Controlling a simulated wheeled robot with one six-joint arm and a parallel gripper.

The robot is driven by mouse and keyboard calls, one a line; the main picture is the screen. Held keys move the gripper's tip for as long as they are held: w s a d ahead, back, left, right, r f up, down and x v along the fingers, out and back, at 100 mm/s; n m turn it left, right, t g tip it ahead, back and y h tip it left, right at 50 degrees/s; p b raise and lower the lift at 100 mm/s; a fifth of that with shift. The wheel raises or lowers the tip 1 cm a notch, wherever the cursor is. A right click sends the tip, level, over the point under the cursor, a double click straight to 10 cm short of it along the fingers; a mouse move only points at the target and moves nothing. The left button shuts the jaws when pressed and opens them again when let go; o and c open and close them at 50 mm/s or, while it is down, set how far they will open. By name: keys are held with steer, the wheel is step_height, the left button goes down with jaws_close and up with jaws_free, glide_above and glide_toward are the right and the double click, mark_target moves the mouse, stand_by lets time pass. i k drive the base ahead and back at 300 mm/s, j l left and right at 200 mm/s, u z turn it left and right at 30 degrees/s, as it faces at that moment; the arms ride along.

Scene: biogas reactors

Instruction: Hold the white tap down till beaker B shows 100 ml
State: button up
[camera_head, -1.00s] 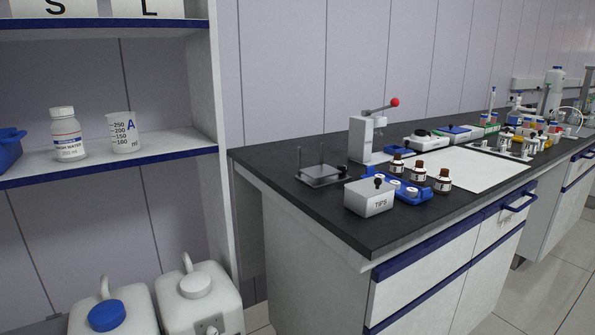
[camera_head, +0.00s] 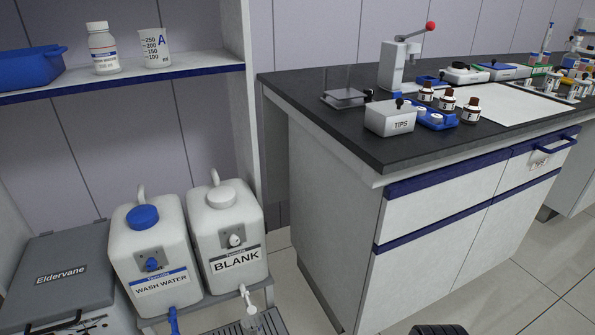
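The white tap (camera_head: 245,295) hangs below the front of a white canister (camera_head: 225,215) labelled BLANK, low beside the bench. The canister's front also has a white knob on a grey plate. Something pale, perhaps clear, shows under the tap near the bottom edge; I cannot tell what it is. No beaker marked B can be made out. A beaker marked A (camera_head: 155,50) stands upright on the shelf, with graduations from 100 to 250 ml.
A WASH WATER canister (camera_head: 150,235) with a blue tap (camera_head: 173,320) stands left of the BLANK one. A grey Eldervane box (camera_head: 65,275) is farther left. A grated drip tray (camera_head: 268,322) lies below the white tap. The bench (camera_head: 370,230) stands to the right, with floor between.

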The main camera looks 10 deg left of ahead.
mark_target(251, 310)
steer(key=i+j, duration=0.1)
steer(key=j, duration=0.55)
steer(key=i+j+z, duration=0.1)
steer(key=j, duration=0.6)
steer(key=i+j, duration=0.1)
steer(key=j, duration=0.55)
steer(key=i+z, duration=0.05)
